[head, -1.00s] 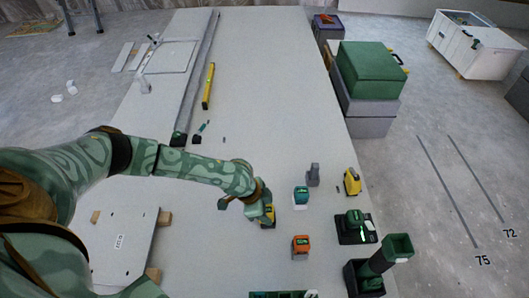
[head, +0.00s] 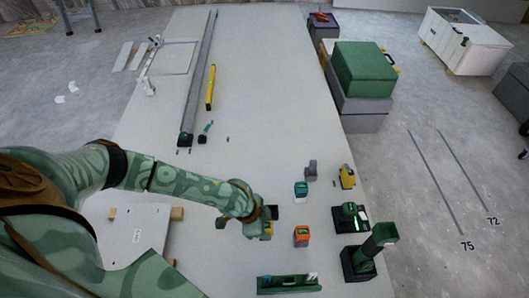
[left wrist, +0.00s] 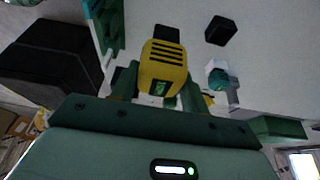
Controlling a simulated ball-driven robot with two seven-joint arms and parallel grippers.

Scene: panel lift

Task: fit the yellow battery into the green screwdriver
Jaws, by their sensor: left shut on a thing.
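My left gripper (head: 262,228) is shut on the yellow battery (head: 268,233). The hand hides much of the battery in the head view. The left wrist view shows its slotted yellow face (left wrist: 163,65) between the fingers, with a black part beyond it. What looks like the green screwdriver (head: 378,242) stands upright in a black base at the right near edge of the table, handle end up. The left gripper is well to the left of it, and the battery is apart from it. My right gripper is not in view.
An orange-topped block (head: 301,236) and a teal-topped block (head: 301,189) stand right of the gripper. The table's middle is mostly clear.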

